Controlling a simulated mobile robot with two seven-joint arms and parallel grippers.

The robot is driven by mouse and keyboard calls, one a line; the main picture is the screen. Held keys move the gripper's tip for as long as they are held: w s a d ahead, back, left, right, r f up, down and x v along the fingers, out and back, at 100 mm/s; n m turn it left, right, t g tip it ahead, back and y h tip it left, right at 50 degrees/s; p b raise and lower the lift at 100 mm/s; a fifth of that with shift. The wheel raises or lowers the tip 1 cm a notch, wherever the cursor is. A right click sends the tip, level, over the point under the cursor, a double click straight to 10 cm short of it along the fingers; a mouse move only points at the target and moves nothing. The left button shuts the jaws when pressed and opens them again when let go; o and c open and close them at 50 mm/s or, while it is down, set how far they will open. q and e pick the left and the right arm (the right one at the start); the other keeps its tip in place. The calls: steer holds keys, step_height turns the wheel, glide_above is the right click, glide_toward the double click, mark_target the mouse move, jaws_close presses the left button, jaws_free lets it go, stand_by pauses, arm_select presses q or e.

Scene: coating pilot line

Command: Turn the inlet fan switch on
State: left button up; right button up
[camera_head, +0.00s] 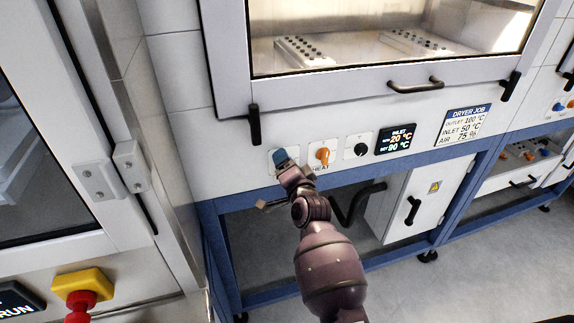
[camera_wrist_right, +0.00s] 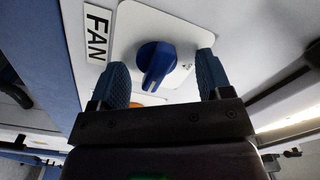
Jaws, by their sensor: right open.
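The inlet fan switch is a blue rotary knob (camera_wrist_right: 157,62) on a white plate, beside a label reading FAN (camera_wrist_right: 97,32) in the right wrist view. Its pale pointer line faces the lower part of that picture. My right gripper (camera_wrist_right: 162,68) is open, with one blue-padded finger on each side of the knob and visible gaps between. In the head view my right gripper (camera_head: 287,167) is at the panel's left plate and mostly covers the switch. My left gripper is not in view.
An orange HEAT knob (camera_head: 322,155) and a black knob (camera_head: 359,149) sit just right of the gripper. Further right are the inlet display (camera_head: 396,139) and dryer job sign (camera_head: 464,123). A door handle (camera_head: 415,86) projects above; a blue frame rail (camera_head: 345,178) runs below.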

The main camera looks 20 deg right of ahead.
steer(key=s+p, duration=0.2)
steer(key=s, duration=0.4)
steer(key=shift+f, duration=0.2)
stand_by(0.4)
steer(key=s+d+f+n+g, duration=0.2)
steer(key=s+d+f+n, duration=0.1)
steer(key=s, duration=0.6)
steer(key=s+d+f+n+g, duration=0.2)
steer(key=s+d+f+n, duration=0.2)
steer(key=s+f, duration=0.3)
steer(key=s+d+f+n+g, duration=0.2)
steer(key=s+f+n, duration=0.3)
steer(key=s, duration=0.6)
steer(key=shift+s+d+f+h, duration=0.2)
steer(key=shift+d+h, duration=0.2)
steer(key=shift+d, duration=0.4)
steer(key=shift+w, duration=0.1)
